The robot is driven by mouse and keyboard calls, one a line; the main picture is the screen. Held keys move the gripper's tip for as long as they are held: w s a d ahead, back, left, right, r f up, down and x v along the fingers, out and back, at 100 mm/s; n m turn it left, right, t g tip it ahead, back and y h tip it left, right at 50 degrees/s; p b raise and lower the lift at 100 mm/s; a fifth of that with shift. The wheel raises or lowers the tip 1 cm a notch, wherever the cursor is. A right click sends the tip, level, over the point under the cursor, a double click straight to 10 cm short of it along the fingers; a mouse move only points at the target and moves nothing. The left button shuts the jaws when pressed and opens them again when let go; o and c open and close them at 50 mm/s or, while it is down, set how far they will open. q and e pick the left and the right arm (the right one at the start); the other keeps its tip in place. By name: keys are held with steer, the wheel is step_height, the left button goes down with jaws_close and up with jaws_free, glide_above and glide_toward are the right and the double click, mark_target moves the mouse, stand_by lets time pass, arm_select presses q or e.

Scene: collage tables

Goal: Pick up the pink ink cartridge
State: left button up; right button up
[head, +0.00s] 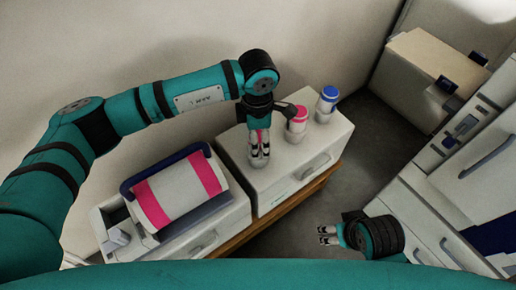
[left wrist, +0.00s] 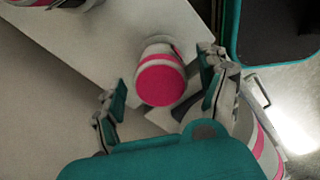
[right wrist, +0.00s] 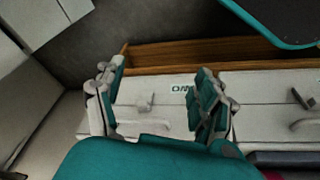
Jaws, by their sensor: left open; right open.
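A white cartridge with a pink end (left wrist: 160,84) stands between the spread fingers of my left gripper (left wrist: 160,95) in the left wrist view, with gaps on both sides. In the head view my left gripper (head: 260,150) points down over the white cabinet top, and a bit of pink (head: 262,134) shows behind its fingers; the rest there is hidden. Another white cartridge with a pink top (head: 297,121) stands just right of it. My right gripper (head: 327,236) is open and empty, low at the right; its fingers also show in the right wrist view (right wrist: 157,85).
A blue-topped cartridge (head: 328,98) stands at the back right of the cabinet top (head: 283,173). A pink-striped white machine with a blue bar (head: 180,189) stands at the left. White drawers (head: 440,205) stand at the right, with open floor (head: 372,140) between.

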mark_target(259, 164)
arm_select(q)
step_height(259, 164, down, 4)
steer(key=shift+r, duration=0.15)
arm_select(e)
steer(key=shift+v, duration=1.1)
steer(key=shift+d, duration=0.1)
arm_select(q)
steer(key=c, duration=1.4)
